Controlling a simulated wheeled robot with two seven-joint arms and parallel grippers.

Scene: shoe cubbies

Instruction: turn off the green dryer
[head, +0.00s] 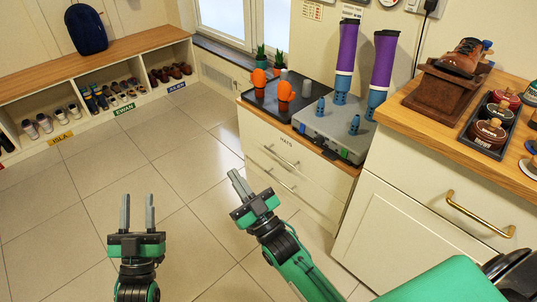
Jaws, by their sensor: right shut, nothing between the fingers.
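On the cabinet top in the head view stands a grey dryer box (333,123) with teal nozzles. Two purple boots sit upside down on its back nozzles: the left boot (346,55) and the right boot (382,60). Its front nozzles (354,125) are bare. A small green part (344,153) shows on its front edge; whether it is a switch is too small to tell. My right gripper (239,184) is shut and empty, below and left of the dryer, in front of the drawers. My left gripper (137,213) is open and empty over the floor.
A dark base with orange nozzles (285,91) stands left of the grey box, with small plants behind. A wooden counter at right holds a brown shoe (461,57) on a stand and polish tins (487,133). Shoe cubbies line the left wall. The tiled floor is clear.

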